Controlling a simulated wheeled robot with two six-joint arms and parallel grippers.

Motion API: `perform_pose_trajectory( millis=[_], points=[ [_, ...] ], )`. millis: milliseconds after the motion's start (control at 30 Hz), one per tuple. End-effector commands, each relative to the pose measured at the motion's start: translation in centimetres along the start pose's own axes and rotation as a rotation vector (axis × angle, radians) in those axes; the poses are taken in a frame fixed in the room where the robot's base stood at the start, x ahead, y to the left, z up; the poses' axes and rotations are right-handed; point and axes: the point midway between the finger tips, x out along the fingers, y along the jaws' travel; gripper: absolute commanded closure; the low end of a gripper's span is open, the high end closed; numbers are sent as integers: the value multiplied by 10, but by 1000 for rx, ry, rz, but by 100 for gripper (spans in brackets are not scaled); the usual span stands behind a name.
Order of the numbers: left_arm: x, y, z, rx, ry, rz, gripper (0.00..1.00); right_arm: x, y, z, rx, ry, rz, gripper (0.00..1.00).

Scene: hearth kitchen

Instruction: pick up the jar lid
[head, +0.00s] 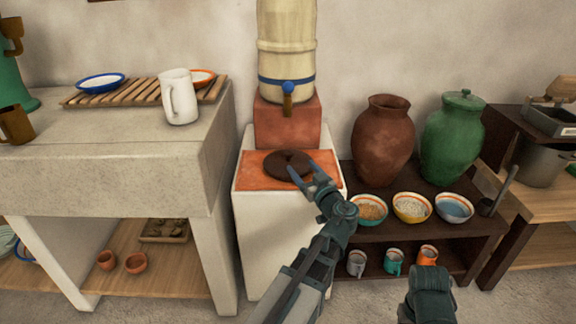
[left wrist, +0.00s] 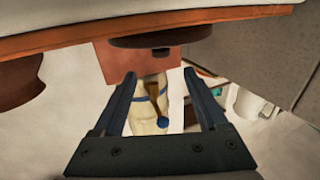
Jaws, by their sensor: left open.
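The jar lid, a dark brown round disc (head: 274,163), lies on the orange top of a white stand (head: 262,208) in the head view. In the left wrist view, which looks inverted, the lid (left wrist: 137,42) shows edge-on with a small dark knob. My left gripper (head: 303,172) is open, its fingers at the lid's right side in the head view. In the left wrist view its two fingers (left wrist: 159,80) are spread with nothing between them, pointing toward the lid. Whether a finger touches the lid I cannot tell. My right gripper's fingers do not show.
A red block (head: 287,130) behind the lid carries a cream water crock with a tap (head: 288,88). To the right, a dark shelf holds a brown jar (head: 382,140), a green lidded jar (head: 451,140) and bowls. A stone counter (head: 110,160) stands left.

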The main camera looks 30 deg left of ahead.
Motion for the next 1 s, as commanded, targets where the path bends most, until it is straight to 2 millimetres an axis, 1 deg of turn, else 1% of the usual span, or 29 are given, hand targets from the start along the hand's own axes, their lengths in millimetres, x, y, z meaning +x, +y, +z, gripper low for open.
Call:
perform_pose_trajectory(
  millis=[33,100,200,300,567,667,800,900,1000],
  points=[
    [12,1,0,0,0,-3,25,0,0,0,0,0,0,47],
    [22,1,0,0,0,-2,25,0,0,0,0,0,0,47],
    [32,1,0,0,-1,-1,25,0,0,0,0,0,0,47],
    [36,0,1,0,-1,0,25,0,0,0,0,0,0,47],
    [41,0,2,0,-1,0,25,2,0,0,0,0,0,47],
    [50,-1,4,0,-1,-1,25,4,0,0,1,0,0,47],
    [71,-2,9,0,-1,-2,25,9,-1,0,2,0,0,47],
    [85,-2,7,0,-1,-2,25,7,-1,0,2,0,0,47],
    [90,-2,7,0,-1,0,25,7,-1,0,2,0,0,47]
  ],
)
